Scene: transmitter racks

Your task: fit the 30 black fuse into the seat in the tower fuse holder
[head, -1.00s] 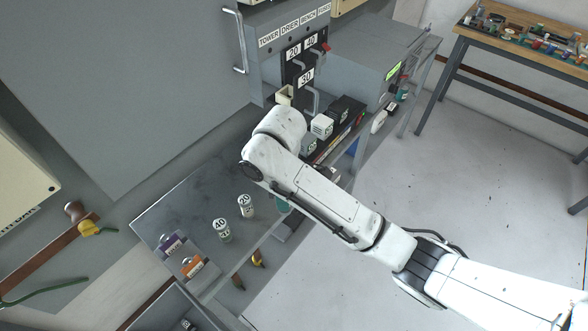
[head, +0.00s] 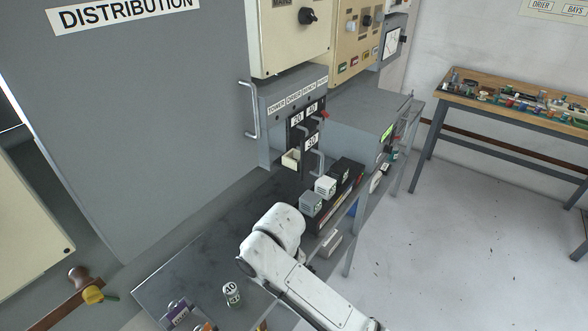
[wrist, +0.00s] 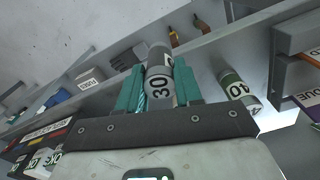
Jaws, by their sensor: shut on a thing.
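The 30 fuse (wrist: 158,75), a grey and pale cylinder with black "30" print, is between the teal fingers of my gripper (wrist: 159,88) in the wrist view. The gripper is shut on it. In the head view my arm hides the gripper and the fuse. The gripper is over the bench, nearer than the panel.
A 40 fuse (head: 232,293) stands on the dark bench top; it also shows right of my gripper in the wrist view (wrist: 238,92). Grey and white blocks (head: 311,204) stand before the panel.

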